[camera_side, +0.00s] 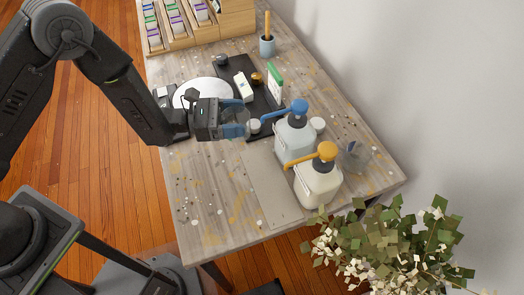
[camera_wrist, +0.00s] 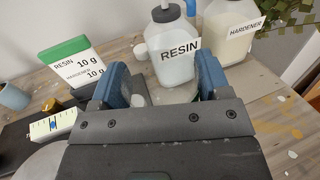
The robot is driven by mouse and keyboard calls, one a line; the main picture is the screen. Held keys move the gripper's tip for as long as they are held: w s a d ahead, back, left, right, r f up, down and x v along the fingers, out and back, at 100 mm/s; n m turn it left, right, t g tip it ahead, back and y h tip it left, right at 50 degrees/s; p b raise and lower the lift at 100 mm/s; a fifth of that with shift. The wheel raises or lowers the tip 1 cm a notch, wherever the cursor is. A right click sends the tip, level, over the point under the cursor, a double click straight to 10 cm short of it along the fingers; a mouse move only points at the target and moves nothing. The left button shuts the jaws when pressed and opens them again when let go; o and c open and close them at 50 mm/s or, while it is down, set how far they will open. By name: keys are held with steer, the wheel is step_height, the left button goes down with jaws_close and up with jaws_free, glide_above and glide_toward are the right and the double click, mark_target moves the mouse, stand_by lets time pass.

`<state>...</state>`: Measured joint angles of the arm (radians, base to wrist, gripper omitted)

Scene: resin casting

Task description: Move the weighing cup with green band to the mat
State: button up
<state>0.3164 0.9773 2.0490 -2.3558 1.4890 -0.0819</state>
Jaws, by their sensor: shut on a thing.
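My gripper (camera_side: 240,112) is shut on a clear cup (camera_side: 236,123), held above the table in front of the blue-pump bottle. In the wrist view my gripper (camera_wrist: 163,76) has its blue fingers on either side of the clear cup (camera_wrist: 178,94). The cup is nearly see-through and partly hidden by the gripper body; a faint green tint shows on it, but the band is not clear. A flat pale grey-beige mat (camera_side: 268,188) lies on the table in front of the bottles.
The blue-pump resin bottle (camera_side: 295,136) and yellow-pump hardener bottle (camera_side: 318,181) stand close to the gripper. A dark tray (camera_side: 266,99) holds small items, including a green-topped card (camera_side: 274,80). A white disc (camera_side: 190,90) lies behind my gripper.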

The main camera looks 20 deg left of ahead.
steer(key=d+f, duration=0.1)
steer(key=d, duration=0.1)
steer(key=d+f, duration=0.3)
steer(key=d, duration=0.2)
steer(key=shift+s+f, duration=0.15)
steer(key=shift+s, duration=0.1)
steer(key=shift+f, duration=2)
steer(key=shift+f, duration=0.15)
steer(key=o, duration=1)
steer(key=shift+r, duration=0.2)
steer(key=v, duration=1.2)
